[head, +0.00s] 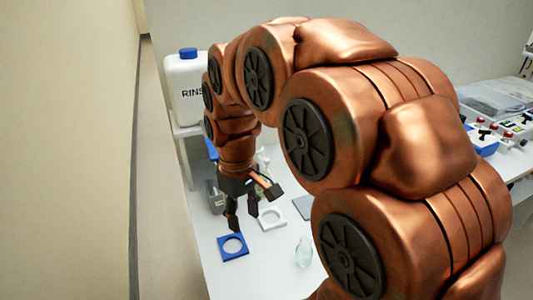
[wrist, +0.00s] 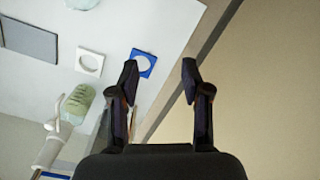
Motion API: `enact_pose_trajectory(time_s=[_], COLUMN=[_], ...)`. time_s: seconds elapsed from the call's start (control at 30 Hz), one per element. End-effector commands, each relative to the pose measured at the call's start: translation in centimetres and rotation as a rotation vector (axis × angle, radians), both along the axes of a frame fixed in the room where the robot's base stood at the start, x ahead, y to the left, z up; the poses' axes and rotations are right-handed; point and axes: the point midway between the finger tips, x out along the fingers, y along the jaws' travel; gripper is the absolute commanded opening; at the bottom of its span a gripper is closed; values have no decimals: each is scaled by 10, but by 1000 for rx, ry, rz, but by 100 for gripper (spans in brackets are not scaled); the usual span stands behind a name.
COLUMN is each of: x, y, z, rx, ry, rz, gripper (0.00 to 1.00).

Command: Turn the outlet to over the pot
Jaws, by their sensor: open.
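My gripper (head: 243,213) points down above the white table, close over a blue square holder with a round hole (head: 233,247). In the wrist view my gripper (wrist: 160,78) has its two fingers apart with nothing between them. The blue holder (wrist: 137,70) shows just beyond the left finger. A pale, slender spout-like part (wrist: 48,148) is at the lower left of the wrist view, beside a greenish ribbed vessel (wrist: 77,103). I cannot tell for sure that these are the outlet and the pot. In the head view my arm hides much of that area.
A white RINSE container (head: 187,105) with a blue cap stands raised at the back left. A white square holder (head: 272,217) and a clear glass vessel (head: 304,252) are on the table. A grey flat pad (wrist: 30,40) lies beyond. Open floor lies left of the table edge.

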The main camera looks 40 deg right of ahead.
Motion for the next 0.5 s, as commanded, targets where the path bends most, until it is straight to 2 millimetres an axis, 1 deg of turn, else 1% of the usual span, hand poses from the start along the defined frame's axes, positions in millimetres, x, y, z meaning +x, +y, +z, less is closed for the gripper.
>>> enact_pose_trajectory(time_s=[0.03, 0.2, 0.37, 0.5], x=[16, 61, 100, 132], y=[-9, -39, -72, -106], z=[6, 17, 22, 24], rx=[3, 10, 13, 13], ry=[-7, -26, -41, -59], rz=[13, 74, 129, 175], gripper=[47, 47, 47, 47])
